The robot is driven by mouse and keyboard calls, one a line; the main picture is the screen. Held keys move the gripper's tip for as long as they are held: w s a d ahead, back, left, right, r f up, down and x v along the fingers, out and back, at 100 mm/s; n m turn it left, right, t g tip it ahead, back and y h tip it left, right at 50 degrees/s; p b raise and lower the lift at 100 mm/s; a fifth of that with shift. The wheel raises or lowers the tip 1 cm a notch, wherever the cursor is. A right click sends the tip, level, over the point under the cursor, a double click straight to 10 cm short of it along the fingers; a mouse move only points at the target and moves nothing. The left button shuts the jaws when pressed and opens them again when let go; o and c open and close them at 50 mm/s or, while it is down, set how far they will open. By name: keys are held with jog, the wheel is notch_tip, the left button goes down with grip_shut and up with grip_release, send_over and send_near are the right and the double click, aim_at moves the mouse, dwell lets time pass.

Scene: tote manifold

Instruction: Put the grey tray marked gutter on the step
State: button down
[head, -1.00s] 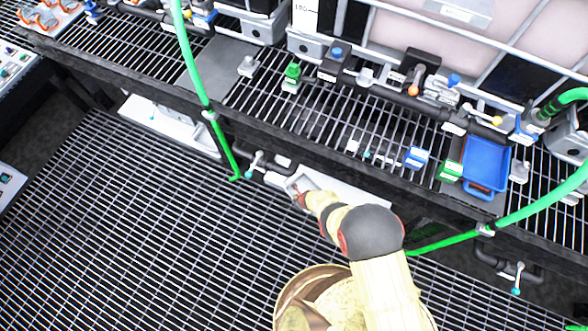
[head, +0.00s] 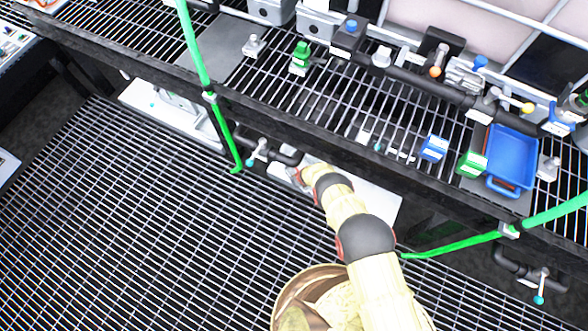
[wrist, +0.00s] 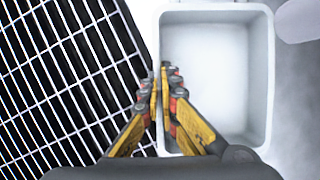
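The grey tray (wrist: 265,75), empty and open at the top, fills the middle right of the wrist view. My gripper (wrist: 163,75) has its two yellow-and-black fingers closed on either side of the tray's left wall. In the head view my gripper and most of the tray are hidden by my arm. A pale step (head: 375,197) lies under the front edge of the shelf, and a pale surface (wrist: 295,130) also shows right of the tray in the wrist view. I cannot tell whether the tray touches it. No marking is readable on the tray.
The grated shelf (head: 330,110) overhangs the step, with a blue tray (head: 512,155) and blue and green blocks on it. A green hose (head: 200,60) hangs at left. Black pipework with a valve (head: 262,150) sits beside my gripper. The floor grating (head: 130,220) is clear.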

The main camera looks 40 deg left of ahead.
jog(key=shift+w+a+f+b, duration=0.1)
jog(key=shift+f+b, duration=0.45)
jog(key=shift+f, duration=0.4)
jog(key=shift+w+a+f+b, duration=0.1)
jog(key=shift+f+b, duration=0.45)
jog(key=shift+f, duration=0.35)
jog(key=c, duration=2)
grip_release()
jog(key=shift+f, duration=0.1)
jog(key=shift+c, duration=0.2)
jog(key=p+v, duration=0.7)
jog(key=v, duration=0.4)
jog(key=shift+p, duration=0.4)
jog(key=shift+s+d+r, duration=0.1)
jog(key=shift+d+r, duration=0.2)
jog(key=shift+r, duration=0.3)
